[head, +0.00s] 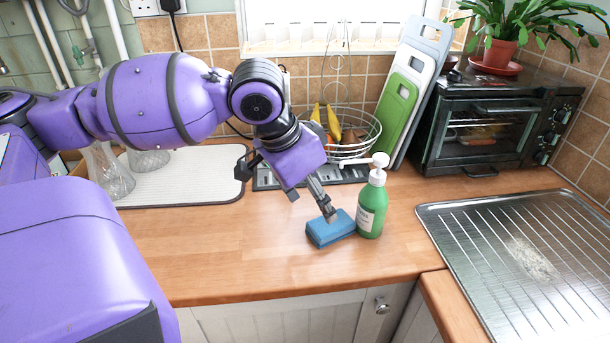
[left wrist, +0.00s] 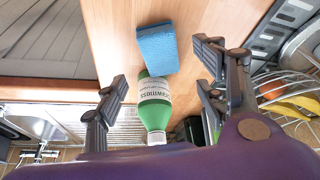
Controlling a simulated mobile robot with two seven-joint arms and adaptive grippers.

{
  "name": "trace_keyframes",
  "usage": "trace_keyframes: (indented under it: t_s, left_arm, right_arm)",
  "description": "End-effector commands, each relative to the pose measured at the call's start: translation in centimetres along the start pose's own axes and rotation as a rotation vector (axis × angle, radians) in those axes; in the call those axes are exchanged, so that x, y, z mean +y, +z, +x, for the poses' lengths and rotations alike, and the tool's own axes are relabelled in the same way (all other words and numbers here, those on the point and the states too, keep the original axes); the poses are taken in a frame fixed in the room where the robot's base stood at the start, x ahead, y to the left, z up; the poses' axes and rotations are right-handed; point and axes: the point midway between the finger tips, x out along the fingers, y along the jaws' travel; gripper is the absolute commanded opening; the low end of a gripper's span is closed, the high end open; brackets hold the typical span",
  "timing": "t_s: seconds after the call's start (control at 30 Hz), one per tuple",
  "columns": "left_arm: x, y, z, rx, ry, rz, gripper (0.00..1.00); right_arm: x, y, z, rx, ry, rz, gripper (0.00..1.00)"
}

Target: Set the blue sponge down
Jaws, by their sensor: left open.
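The blue sponge (head: 331,232) lies on the wooden worktop (head: 240,255), just left of the green soap bottle (head: 372,208). My left gripper (head: 312,204) is above and behind the sponge, its fingers spread apart. One fingertip overlaps the sponge's top in the head view; I cannot tell if it touches. In the left wrist view the sponge (left wrist: 158,49) shows beyond the spread fingertips of the left gripper (left wrist: 162,70), with nothing held between them. The bottle (left wrist: 155,103) stands in line with the sponge there. My right gripper is not in view.
A wire fruit basket (head: 350,135), chopping boards (head: 405,95) and a toaster oven (head: 490,125) stand along the back. A metal draining board (head: 520,250) is at right. The worktop left of the sponge is clear.

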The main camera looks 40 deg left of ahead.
Motion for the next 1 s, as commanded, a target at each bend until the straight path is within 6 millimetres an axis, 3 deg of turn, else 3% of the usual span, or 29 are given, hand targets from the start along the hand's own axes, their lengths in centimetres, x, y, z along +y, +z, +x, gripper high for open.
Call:
trace_keyframes:
  t_s: [0.1,0.3,1.0]
  left_arm:
    - [0.0,-0.1,-2.5,0.004,0.0,-0.001,0.65]
    - [0.0,0.0,-4.0,0.001,0.001,-0.001,0.65]
    - [0.0,0.1,-4.1,-0.001,0.001,0.0,0.65]
  right_arm:
    - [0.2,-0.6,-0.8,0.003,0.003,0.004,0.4]
    - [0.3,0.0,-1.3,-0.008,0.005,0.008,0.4]
    - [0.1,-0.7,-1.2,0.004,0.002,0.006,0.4]
